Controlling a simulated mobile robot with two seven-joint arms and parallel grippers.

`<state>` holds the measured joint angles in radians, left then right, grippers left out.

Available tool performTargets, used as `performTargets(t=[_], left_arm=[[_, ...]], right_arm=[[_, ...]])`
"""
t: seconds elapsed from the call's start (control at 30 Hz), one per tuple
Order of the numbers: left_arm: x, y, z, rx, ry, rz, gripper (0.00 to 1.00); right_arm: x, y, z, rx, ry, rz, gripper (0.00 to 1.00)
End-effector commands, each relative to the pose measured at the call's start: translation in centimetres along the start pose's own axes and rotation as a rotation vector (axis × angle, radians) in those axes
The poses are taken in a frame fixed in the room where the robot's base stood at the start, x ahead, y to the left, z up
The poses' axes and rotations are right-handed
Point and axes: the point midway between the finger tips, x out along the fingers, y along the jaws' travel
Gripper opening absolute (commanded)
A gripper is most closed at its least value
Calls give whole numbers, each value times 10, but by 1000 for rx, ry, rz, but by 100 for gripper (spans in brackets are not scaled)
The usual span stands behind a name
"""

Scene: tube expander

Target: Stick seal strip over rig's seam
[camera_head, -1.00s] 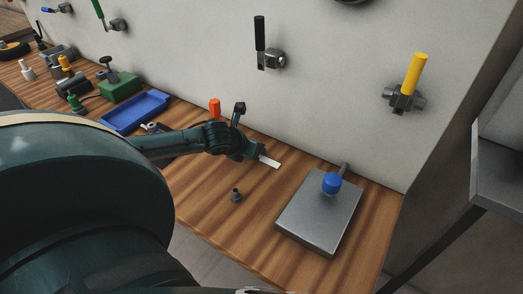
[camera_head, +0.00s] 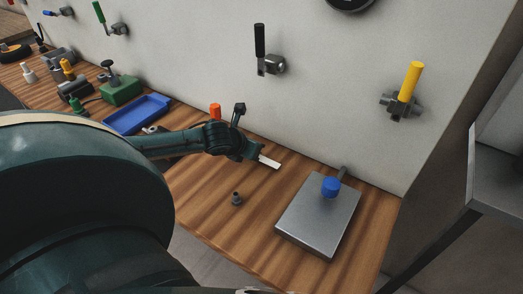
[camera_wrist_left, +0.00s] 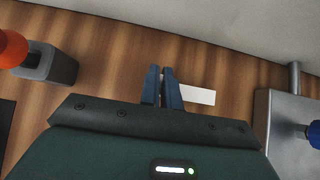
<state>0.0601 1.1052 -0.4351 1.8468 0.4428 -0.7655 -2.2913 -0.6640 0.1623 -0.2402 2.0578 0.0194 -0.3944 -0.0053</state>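The white seal strip (camera_head: 270,162) shows as a short flat piece over the bench, just beyond the tips of my left gripper (camera_head: 259,156). In the left wrist view, the strip (camera_wrist_left: 200,95) extends to the right from behind the right finger of my left gripper (camera_wrist_left: 162,88). The fingers are close together with a narrow gap. I cannot tell whether the strip is held between them or lies under them. I cannot tell which fixture is the rig, and no seam can be made out. My right gripper is not in view.
A grey metal block (camera_head: 318,218) with a blue knob (camera_head: 331,187) stands right of the gripper. A small dark fitting (camera_head: 237,199) stands in front. An orange-capped part (camera_head: 215,111) and a blue tray (camera_head: 137,114) are to the left. Wall valves hang behind. Bare wood lies around the fitting.

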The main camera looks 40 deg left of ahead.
Motion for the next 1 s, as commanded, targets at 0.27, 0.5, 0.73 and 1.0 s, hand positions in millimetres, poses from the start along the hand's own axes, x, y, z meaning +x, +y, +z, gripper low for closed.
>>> performTargets(t=[0.27, 0.5, 0.73, 1.0], left_arm=[[-14, 0, 14, 0, 0, 0, 0], [-24, 0, 24, 1, 0, 0, 0], [-31, 0, 32, 1, -1, 1, 0], [-42, 0, 43, 2, -2, 0, 0]], right_arm=[[-12, -1, -17, 0, 0, -1, 36], [-20, -2, -29, -1, -1, -2, 36], [-24, -2, -34, -1, -1, -2, 36], [-24, -2, -34, -1, -1, -2, 36]])
